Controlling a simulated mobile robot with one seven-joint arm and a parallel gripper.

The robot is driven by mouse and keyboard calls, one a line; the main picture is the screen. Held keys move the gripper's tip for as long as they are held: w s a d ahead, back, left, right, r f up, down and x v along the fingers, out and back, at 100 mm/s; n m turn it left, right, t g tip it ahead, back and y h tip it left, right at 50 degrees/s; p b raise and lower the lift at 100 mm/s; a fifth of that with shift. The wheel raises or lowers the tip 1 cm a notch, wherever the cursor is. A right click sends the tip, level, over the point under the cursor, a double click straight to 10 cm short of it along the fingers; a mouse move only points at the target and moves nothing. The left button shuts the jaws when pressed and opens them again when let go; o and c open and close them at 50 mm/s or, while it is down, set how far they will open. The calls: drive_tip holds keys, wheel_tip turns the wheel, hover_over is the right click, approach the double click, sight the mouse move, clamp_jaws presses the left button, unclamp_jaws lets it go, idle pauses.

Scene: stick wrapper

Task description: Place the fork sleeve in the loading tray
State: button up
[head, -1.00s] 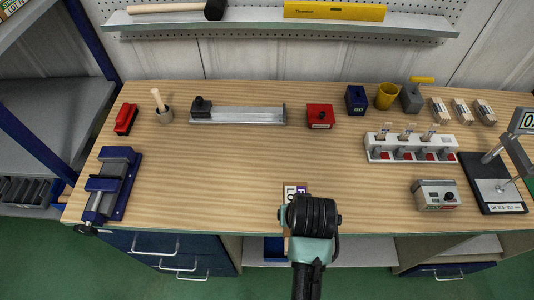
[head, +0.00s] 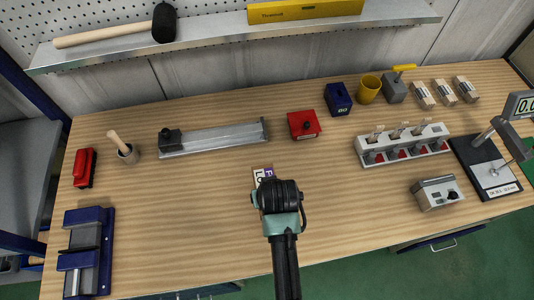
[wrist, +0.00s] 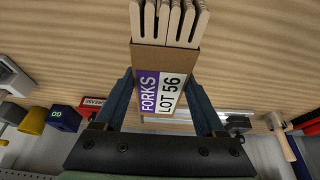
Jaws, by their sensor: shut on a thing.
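The fork sleeve is a brown cardboard sleeve with a purple and white label (wrist: 162,92) reading FORKS LOT 56; pale wooden fork ends stick out of it. My gripper (wrist: 160,80) is shut on the sleeve, one finger on each side. In the head view the sleeve (head: 262,175) shows just beyond my gripper (head: 267,187), over the bench's middle; its height above the wood is unclear. A long grey metal tray (head: 225,137) with a black block at its left end lies farther back, apart from the sleeve. Whether this is the loading tray I cannot tell for sure.
A white rack (head: 405,148) with several slots and a grey device (head: 436,193) stand right. A blue vise (head: 88,252) is front left. The bench middle is clear.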

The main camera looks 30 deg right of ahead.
drive_tip(key=shift+w+f, duration=0.1)
drive_tip(key=shift+f, duration=2.15)
drive_tip(key=shift+f, duration=0.2)
drive_tip(key=o, duration=1.4)
drive_tip(key=shift+r, duration=0.1)
drive_tip(key=v, duration=1.2)
drive_tip(key=shift+r, duration=0.1)
